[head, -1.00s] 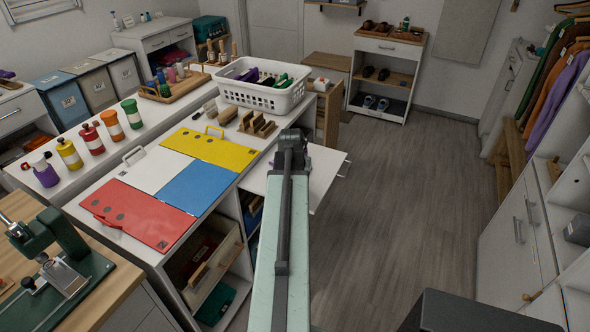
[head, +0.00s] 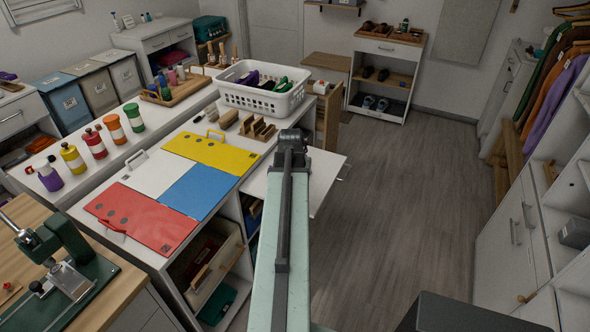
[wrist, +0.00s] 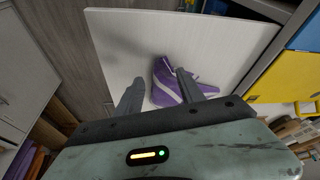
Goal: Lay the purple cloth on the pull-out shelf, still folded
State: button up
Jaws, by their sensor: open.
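In the head view the pull-out shelf (head: 325,172) sticks out from the right side of the white cabinet. There my arm hides part of the shelf, and the gripper and cloth cannot be made out.
A white basket (head: 262,97) with shoe-like items stands on the counter behind the shelf. Red, blue, white and yellow panels (head: 150,217) cover the cabinet top. Open cubbies (head: 212,268) lie below. The wooden floor (head: 400,220) to the right is clear.

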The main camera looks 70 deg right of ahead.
jog(key=p+v, duration=0.6)
jog(key=v, duration=0.1)
jog(key=shift+s+a, duration=0.2)
jog(key=shift+s, duration=0.15)
jog(key=shift+d, duration=0.15)
jog(key=c, duration=0.7)
jog(key=w+d+f+b, duration=0.1)
jog(key=d, duration=0.6)
jog(key=w+d+f+b, duration=0.1)
jog(key=w+d, duration=0.1)
jog(key=d, duration=0.5)
jog(key=w+d+f+b, duration=0.1)
jog(key=d+f+b, duration=0.1)
jog(key=d, duration=0.5)
jog(key=shift+w, duration=0.35)
grip_shut()
jog(key=shift+s+a+f+b, duration=0.1)
jog(key=shift+a+f+b, duration=0.05)
jog(key=shift+f+b, duration=0.35)
jog(key=shift+a+f+b, duration=0.15)
jog(key=shift+f+b, duration=0.2)
jog(key=shift+f, duration=0.15)
jog(key=shift+a+f+b, duration=0.1)
jog(key=shift+f+b, duration=0.25)
jog(key=shift+b, duration=0.05)
notch_tip(320, 180, down, 4)
jog(key=b, duration=0.4)
jog(key=shift+r, duration=0.1)
